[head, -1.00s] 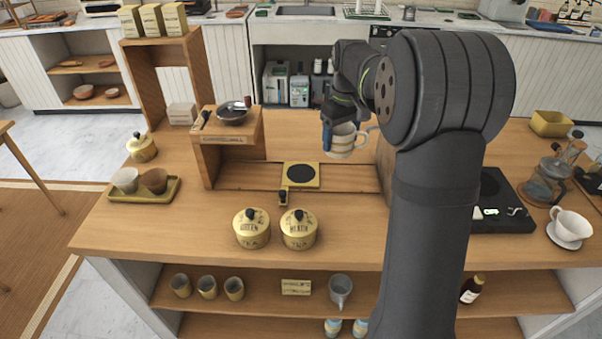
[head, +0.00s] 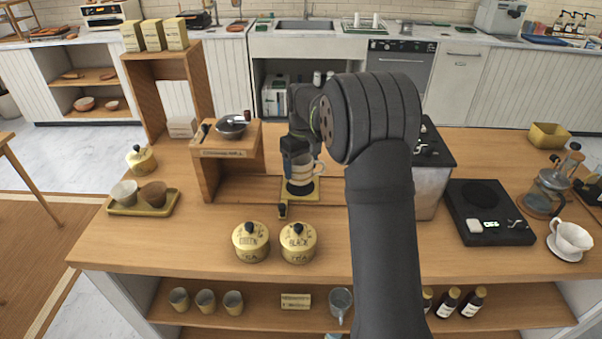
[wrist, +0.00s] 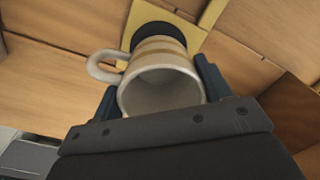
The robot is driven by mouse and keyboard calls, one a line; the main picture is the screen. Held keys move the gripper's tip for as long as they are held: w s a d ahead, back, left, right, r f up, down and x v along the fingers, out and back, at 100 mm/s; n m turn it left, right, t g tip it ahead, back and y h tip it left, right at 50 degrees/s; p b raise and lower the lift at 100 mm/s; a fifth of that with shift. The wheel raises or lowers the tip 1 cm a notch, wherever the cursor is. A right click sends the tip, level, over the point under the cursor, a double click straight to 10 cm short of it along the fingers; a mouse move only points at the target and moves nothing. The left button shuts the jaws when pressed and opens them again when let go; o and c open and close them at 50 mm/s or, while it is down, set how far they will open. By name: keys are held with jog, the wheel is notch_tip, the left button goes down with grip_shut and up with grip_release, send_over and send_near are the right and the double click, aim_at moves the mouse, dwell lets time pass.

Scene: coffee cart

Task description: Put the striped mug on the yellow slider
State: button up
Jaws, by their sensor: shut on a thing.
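The striped mug (head: 308,172) is cream with tan bands, and its handle points right in the head view. My gripper (head: 297,165) is shut on the mug. In the wrist view my gripper (wrist: 160,95) has a finger on each side of the mug (wrist: 160,85), whose open mouth faces the camera. The yellow slider (head: 314,194) is a square plate with a black round pad, set in a wooden track. The mug is over the slider and covers part of the pad. I cannot tell whether its base touches the pad.
Two gold tea tins (head: 251,241) stand in front. A metal box (head: 430,185) and a black scale (head: 487,212) are to the right.

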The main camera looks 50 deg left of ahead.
jog(key=shift+f, duration=1.4)
jog(key=shift+f, duration=0.1)
jog(key=o, duration=1.1)
jog(key=shift+f, duration=0.1)
notch_tip(320, 180, up, 12)
jog(key=shift+w+r, duration=0.2)
jog(key=shift+r, duration=0.05)
jog(key=shift+f, duration=0.1)
jog(key=f, duration=1.2)
jog(key=shift+s+f, duration=0.2)
jog(key=shift+f, duration=0.05)
jog(key=shift+r, duration=2.2)
